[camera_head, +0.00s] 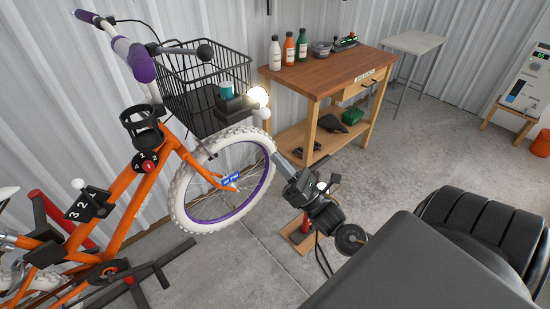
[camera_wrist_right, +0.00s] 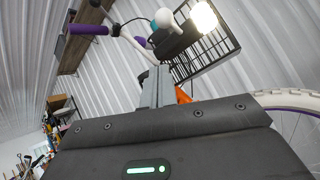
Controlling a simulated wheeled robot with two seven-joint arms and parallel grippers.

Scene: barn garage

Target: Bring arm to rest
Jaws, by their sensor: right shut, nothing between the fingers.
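My right gripper (camera_head: 277,157) comes in from the lower right, its closed grey fingers pointing up and left in front of the bicycle's front wheel. In the right wrist view its fingers (camera_wrist_right: 156,88) are together with nothing between them. In the head view the fingertips overlap the white tyre (camera_head: 184,213); I cannot tell the gap. The orange bicycle (camera_head: 122,195) with purple grips stands at the left. My left gripper is not in view.
A black wire basket (camera_head: 190,95) with a lit lamp (camera_head: 258,98) is on the bicycle's front. A wooden workbench (camera_head: 335,70) with several bottles stands behind my gripper. A grey side table (camera_head: 412,42) is farther back. Concrete floor (camera_head: 440,135) is open at the right.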

